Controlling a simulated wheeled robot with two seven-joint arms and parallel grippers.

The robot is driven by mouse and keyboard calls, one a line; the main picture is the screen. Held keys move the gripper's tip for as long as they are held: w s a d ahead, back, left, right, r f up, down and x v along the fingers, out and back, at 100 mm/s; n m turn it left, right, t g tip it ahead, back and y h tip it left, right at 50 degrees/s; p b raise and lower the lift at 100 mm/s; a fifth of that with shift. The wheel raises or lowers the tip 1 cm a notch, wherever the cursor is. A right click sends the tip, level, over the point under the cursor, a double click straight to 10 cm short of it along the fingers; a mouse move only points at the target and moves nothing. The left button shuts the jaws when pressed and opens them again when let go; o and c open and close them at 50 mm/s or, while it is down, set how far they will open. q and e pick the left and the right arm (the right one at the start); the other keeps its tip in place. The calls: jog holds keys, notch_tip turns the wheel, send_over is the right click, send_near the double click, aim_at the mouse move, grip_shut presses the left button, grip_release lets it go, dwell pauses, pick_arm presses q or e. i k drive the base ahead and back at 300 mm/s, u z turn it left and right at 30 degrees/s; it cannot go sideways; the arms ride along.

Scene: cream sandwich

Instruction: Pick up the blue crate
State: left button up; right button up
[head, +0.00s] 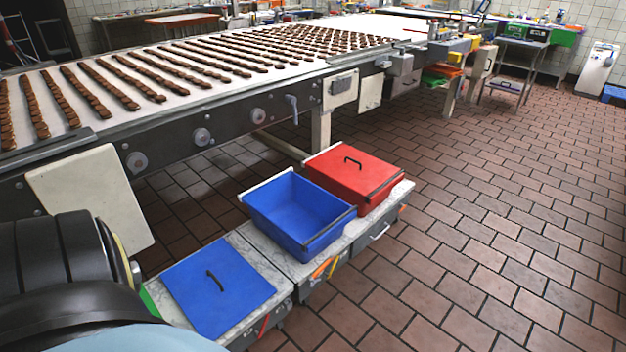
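An open blue crate (292,209) stands upright on a low grey bench in the middle of the head view. A red crate with a lid and black handle (345,172) stands just behind the blue crate to the right. Neither of my grippers is in view. Part of my own dark body shows at the lower left.
A long conveyor (262,78) with rows of brown biscuits runs behind the low bench (268,258). The brown tiled floor (480,230) to the right is clear. A white panel (90,198) hangs at the conveyor's left side. A table with equipment (525,50) stands at the back right.

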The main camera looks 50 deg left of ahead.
aim_at(291, 209)
jog(key=i, duration=2.65)
jog(key=u, duration=2.5)
